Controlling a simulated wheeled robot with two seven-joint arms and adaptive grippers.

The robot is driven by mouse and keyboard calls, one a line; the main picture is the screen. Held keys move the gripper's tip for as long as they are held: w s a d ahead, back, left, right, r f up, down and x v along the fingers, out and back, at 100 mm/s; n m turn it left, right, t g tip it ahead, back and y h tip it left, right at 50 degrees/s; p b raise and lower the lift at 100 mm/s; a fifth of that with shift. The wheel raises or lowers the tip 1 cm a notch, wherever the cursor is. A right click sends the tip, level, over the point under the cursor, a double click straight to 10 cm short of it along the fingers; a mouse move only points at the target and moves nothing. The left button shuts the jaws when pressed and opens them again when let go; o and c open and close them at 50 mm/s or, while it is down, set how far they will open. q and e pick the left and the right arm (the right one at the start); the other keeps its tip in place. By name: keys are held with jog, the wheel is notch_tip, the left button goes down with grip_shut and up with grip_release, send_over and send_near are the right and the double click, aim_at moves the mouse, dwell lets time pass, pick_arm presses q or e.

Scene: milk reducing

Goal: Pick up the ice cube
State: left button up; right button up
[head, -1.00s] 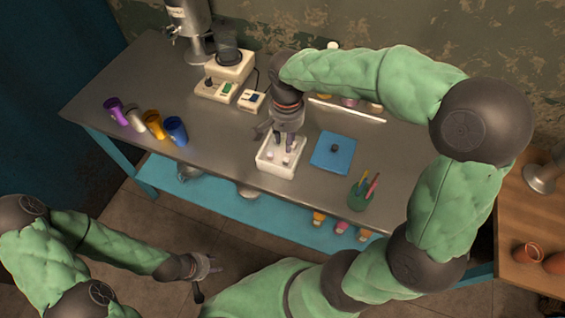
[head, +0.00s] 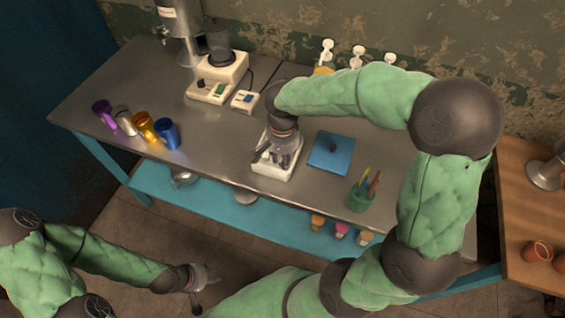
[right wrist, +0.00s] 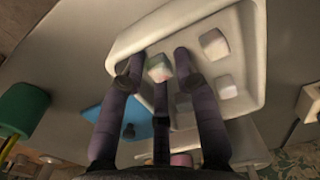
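A white tray (head: 262,169) of pale ice cubes sits on the grey table near its front edge. My right gripper (head: 277,160) points down into it. In the right wrist view, one ice cube (right wrist: 160,68) lies between the fingertips of my right gripper (right wrist: 159,75). The fingers are spread around it, and I cannot tell whether any touch it. Other cubes (right wrist: 214,43) lie apart in the tray (right wrist: 258,50). My left gripper (head: 204,280) hangs in front of the table, far from the tray, with fingers apart and empty.
A blue square lid (head: 331,153) with a dark knob lies right of the tray. A green cup (head: 360,198) holds pens. A blender base (head: 217,78) stands behind. Free table lies left of the tray.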

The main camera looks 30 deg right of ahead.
jog(key=c, duration=0.5)
jog(key=shift+o, duration=0.4)
jog(key=shift+r, duration=0.5)
notch_tip(320, 180, up, 2)
jog(key=shift+w+r+p, duration=0.1)
jog(key=shift+p, duration=0.5)
jog(key=s+a+r+p, duration=0.1)
jog(key=s+a+r, duration=0.1)
jog(key=s+r, duration=0.1)
jog(key=s+a+r+p, duration=0.2)
jog(key=s+r, duration=0.1)
jog(key=s, duration=0.2)
jog(key=s+a+r+p, duration=0.2)
jog(key=s+a+r, duration=0.1)
jog(key=s, duration=0.1)
jog(key=shift+s+r, duration=0.1)
jog(key=shift+r, duration=0.3)
